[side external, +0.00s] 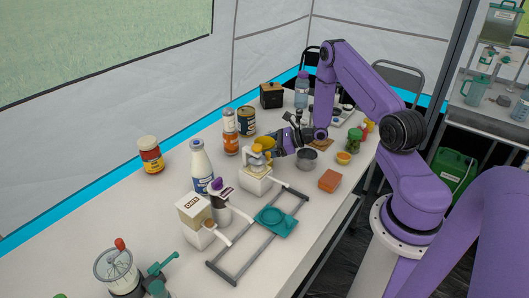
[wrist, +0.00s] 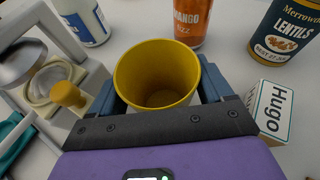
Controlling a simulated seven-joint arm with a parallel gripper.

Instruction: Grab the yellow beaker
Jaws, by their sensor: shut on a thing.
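The yellow beaker (wrist: 157,62) is in the middle of the wrist view, with its open mouth facing the camera and its inside looking empty. My gripper (wrist: 163,92) is shut on it, with one blue finger on each side of its wall. In the side external view the yellow beaker (side external: 264,141) shows at the tip of my gripper (side external: 274,146), tilted and partly hidden. It is close above a white device. I cannot tell whether its base touches anything.
The white device with a yellow knob (wrist: 68,94) stands left of the beaker. An orange mango bottle (wrist: 192,20), a lentils can (wrist: 286,35) and a Hugo box (wrist: 280,110) are close by. A steel bowl (side external: 307,159) and orange block (side external: 330,181) stand to the right.

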